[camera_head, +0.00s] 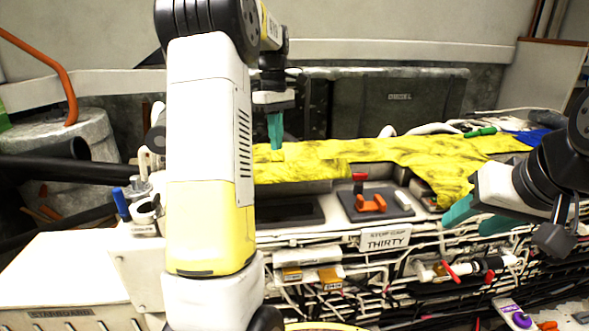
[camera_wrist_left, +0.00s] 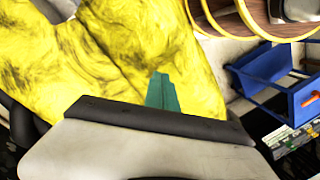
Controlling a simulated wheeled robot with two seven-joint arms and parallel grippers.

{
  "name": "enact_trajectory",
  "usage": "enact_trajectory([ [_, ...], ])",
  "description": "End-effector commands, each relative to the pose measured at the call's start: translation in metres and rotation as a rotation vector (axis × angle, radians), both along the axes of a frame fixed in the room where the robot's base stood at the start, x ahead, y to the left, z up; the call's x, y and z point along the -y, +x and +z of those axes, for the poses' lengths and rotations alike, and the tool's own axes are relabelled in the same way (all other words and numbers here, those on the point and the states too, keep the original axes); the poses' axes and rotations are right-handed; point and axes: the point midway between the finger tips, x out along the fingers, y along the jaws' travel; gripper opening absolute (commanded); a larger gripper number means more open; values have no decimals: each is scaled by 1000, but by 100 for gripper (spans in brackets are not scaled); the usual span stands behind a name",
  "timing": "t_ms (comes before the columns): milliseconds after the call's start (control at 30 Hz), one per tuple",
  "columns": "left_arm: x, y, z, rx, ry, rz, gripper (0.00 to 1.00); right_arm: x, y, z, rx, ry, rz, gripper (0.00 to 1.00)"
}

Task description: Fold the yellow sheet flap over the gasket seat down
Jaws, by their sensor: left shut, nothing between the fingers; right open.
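The yellow sheet (camera_head: 390,152) lies creased along the top of the long unit, with a flap (camera_head: 449,180) hanging down at its right part. My left gripper (camera_head: 275,145) is shut and empty, its teal fingers pointing down at the sheet's left part. In the left wrist view the sheet (camera_wrist_left: 60,60) fills the left and middle, and the left gripper (camera_wrist_left: 162,85) is over or against it; I cannot tell if they touch. My right gripper (camera_head: 472,217) is open beside the hanging flap. The gasket seat cannot be made out.
A dark plate with a red-orange clamp (camera_head: 370,204) sits in front of the sheet, above the sign reading THIRTY (camera_head: 385,239). Pipes and cables crowd the front face. A blue cloth (camera_head: 528,137) lies at the right.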

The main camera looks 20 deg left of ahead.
Motion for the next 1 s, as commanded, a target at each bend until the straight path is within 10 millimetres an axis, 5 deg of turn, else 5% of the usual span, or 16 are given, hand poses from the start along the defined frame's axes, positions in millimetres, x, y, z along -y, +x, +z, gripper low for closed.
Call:
enact_trajectory([
  [367,0,0,-1,0,0,0,0,0,0,0,0,0,0,46],
  [1000,2,-5,-38,0,0,0,0,0,0,0,0,0,0,46],
])
